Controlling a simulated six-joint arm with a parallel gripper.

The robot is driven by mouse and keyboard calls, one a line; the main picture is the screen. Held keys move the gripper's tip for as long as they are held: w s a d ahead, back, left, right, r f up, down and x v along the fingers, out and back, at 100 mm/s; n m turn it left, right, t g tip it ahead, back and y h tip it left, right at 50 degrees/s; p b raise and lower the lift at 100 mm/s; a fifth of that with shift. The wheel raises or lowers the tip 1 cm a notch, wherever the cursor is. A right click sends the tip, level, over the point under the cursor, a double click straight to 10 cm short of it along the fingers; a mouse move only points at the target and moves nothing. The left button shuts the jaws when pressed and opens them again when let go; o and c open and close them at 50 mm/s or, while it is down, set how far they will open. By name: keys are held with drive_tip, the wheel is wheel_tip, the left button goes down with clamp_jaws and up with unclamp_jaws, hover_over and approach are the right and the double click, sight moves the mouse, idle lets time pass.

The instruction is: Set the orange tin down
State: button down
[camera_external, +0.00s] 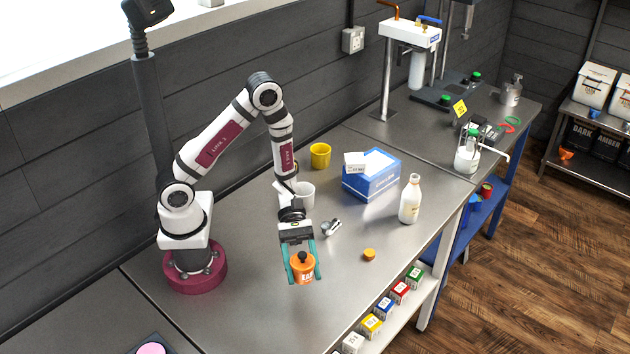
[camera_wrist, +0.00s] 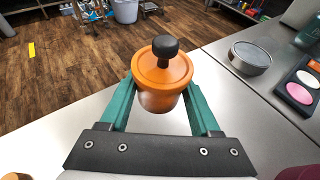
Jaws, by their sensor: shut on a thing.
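My gripper (camera_external: 302,270) is shut on the tin, one finger on each side. The tin is over the front part of the steel bench (camera_external: 240,313). I cannot tell whether its base touches the bench, as its underside is hidden in both views.
An orange cap (camera_external: 369,254), a white bottle (camera_external: 410,200) and a blue box (camera_external: 371,176) stand to the right. A white mug (camera_external: 304,195) and a yellow mug (camera_external: 320,155) are behind. In the wrist view, a round grey tin (camera_wrist: 250,57) sits at the right. Bench room near the front is clear.

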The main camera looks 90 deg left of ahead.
drive_tip(key=a+f, duration=0.2)
drive_tip(key=a, duration=0.8)
drive_tip(key=shift+n+t, duration=0.3)
drive_tip(key=f, duration=0.2)
drive_tip(key=a+f, duration=0.1)
drive_tip(key=f, duration=0.2)
drive_tip(key=s+f, duration=0.1)
drive_tip(key=f, duration=0.2)
drive_tip(key=shift+a, duration=0.15)
drive_tip(key=shift+c, duration=0.6)
unclamp_jaws()
drive_tip(key=shift+f, duration=0.1)
